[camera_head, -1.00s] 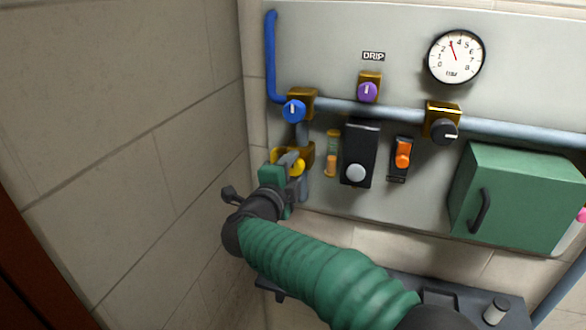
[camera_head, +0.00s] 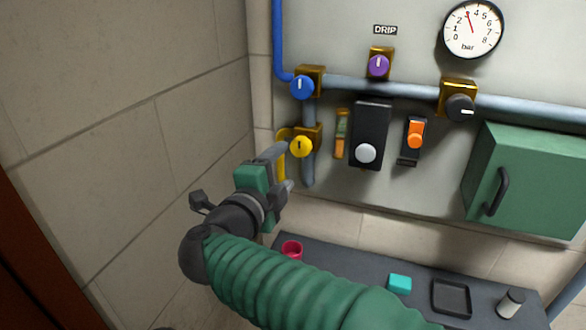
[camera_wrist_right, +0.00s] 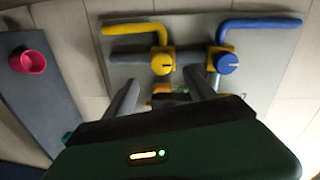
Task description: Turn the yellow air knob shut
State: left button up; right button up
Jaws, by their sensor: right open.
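The yellow air knob (camera_head: 301,146) sits on a brass block on the panel's lower left, with a yellow pipe behind it. Its dark pointer mark looks upright in the head view. The wrist view also shows the knob (camera_wrist_right: 163,64) ahead, between the finger lines. My right gripper (camera_head: 285,167) is open and empty, below and left of the knob and apart from it. Its two grey fingers (camera_wrist_right: 164,80) are spread in the wrist view. My left gripper is not in view.
A blue knob (camera_head: 303,87) sits just above the yellow one. A purple knob (camera_head: 378,66), black knob (camera_head: 460,107), orange switch (camera_head: 415,134) and green box (camera_head: 530,180) are to the right. A dark shelf (camera_head: 340,262) below holds a red cup (camera_head: 291,249).

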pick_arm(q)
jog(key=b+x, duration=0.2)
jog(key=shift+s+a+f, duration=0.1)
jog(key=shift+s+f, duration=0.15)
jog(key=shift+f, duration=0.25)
pick_arm(e)
jog(key=v, duration=0.6)
jog(key=shift+s+a, duration=0.35)
jog(key=shift+w+d, duration=0.1)
